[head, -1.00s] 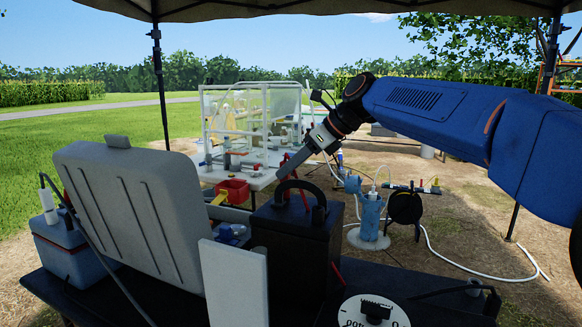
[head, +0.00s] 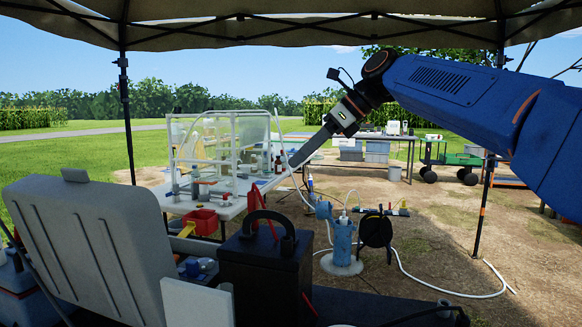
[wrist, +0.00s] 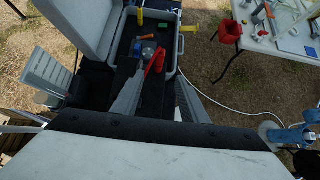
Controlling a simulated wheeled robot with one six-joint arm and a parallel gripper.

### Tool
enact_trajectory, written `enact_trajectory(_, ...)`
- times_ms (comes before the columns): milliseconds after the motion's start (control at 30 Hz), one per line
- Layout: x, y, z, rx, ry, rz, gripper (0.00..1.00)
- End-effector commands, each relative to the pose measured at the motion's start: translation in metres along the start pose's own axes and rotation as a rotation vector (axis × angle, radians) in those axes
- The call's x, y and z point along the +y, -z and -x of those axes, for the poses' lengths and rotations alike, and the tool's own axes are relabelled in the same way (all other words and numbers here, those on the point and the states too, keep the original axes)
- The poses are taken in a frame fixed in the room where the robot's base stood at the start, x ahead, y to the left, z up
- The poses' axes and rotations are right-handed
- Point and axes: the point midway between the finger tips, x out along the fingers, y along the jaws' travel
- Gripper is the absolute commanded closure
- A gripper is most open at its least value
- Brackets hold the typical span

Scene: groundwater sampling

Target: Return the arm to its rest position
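My blue arm reaches in from the right in the head view. My gripper (head: 298,160) points down and left, above and behind the black box (head: 262,275) with its handle. In the wrist view my gripper (wrist: 160,75) shows two grey fingers standing apart, and nothing is seen gripped between them. A red-handled tool (wrist: 154,62) shows in the gap, apparently lying below in the open grey case (wrist: 172,20).
The grey case lid (head: 85,250) stands upright at left. Behind are a white table (head: 215,208) with a red bin (head: 200,221) and clear-walled enclosure, a blue pump (head: 342,240) and a black reel (head: 376,231). Canopy poles stand either side. Grass and bare ground lie beyond.

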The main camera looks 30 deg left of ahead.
Motion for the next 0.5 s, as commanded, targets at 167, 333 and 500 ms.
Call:
enact_trajectory(167,-0.0002,0.0,0.0093,0.0,0.001,0.0,0.6)
enact_trajectory(333,0.0,0.0,0.0102,0.0,0.0,0.0,0.6)
enact_trajectory(500,0.0,0.0,0.01,0.0,0.0,0.0,0.6)
